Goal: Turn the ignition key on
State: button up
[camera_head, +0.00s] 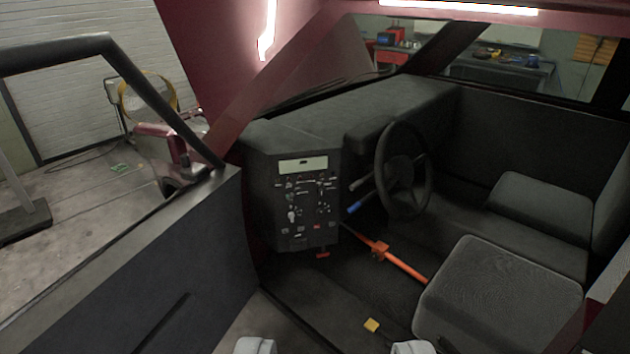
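The vehicle's dark control panel (264,210) stands left of the steering wheel (428,172). It has a pale display (303,165) at the top and rows of small knobs and switches below. A small pale piece (292,215) sits on the left part of the panel; it is too small to tell whether it is the ignition key. The two pale fingertips of my gripper (334,348) show at the bottom edge, wide apart with nothing between them. My gripper is in front of the panel and well short of it, touching nothing visible.
The open door (150,275) with its window frame takes up the left. A blue-tipped stalk (356,207) sticks out near the wheel. The red pillar (270,100) slants above. The doorway before the panel is free.

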aim_at(289, 196)
jog(key=z, duration=0.3)
jog(key=i, duration=1.6)
jog(key=z, duration=0.3)
